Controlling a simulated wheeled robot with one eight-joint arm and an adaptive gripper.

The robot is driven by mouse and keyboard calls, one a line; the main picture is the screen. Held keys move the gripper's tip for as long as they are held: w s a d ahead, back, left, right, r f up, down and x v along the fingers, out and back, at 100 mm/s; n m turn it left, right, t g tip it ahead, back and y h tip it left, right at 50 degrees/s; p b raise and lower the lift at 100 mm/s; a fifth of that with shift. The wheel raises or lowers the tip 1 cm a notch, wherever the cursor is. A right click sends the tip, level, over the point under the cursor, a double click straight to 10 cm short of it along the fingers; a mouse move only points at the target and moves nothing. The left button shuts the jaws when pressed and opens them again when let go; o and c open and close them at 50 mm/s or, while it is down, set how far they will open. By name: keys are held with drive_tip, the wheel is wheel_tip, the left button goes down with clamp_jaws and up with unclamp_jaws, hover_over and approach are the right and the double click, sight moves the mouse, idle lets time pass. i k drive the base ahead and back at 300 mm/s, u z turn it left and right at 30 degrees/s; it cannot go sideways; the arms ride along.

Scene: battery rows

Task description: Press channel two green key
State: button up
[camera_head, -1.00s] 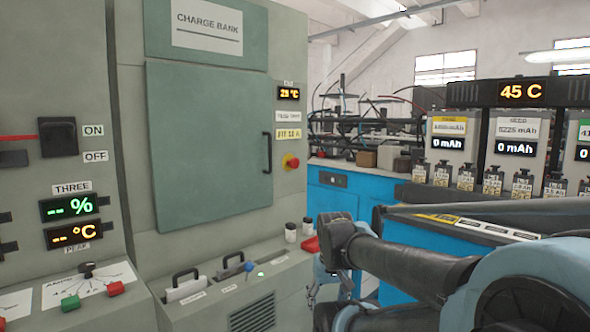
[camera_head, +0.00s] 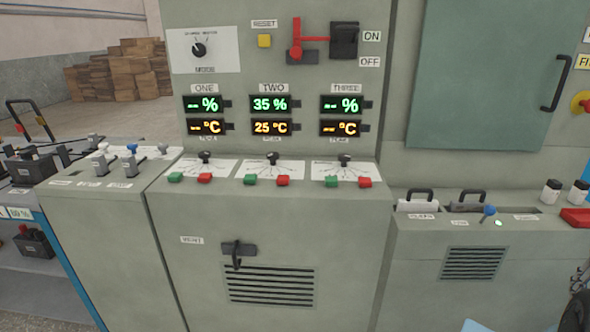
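The channel two green key (camera_head: 250,180) is a small green block on the sloped ledge of the grey panel, below the display column labelled TWO (camera_head: 272,88). A red key (camera_head: 283,180) sits just right of it, and a black knob (camera_head: 273,158) stands above them on a white dial plate. The channel two displays read 35 % (camera_head: 270,104) and 25 °C (camera_head: 271,127). Channels ONE and THREE have matching green keys (camera_head: 175,177) (camera_head: 332,181), and their displays show dashes.
A vent lever (camera_head: 238,252) sticks out of the panel front below the ledge. Levers (camera_head: 132,160) stand on the left cabinet. Handles (camera_head: 416,200) rise from the right cabinet. The space above the ledge looks clear.

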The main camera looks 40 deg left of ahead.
sight(248, 179)
drive_tip(key=z, duration=0.85)
drive_tip(key=k, duration=1.75)
drive_tip(key=u, duration=2.1)
drive_tip(key=i, duration=1)
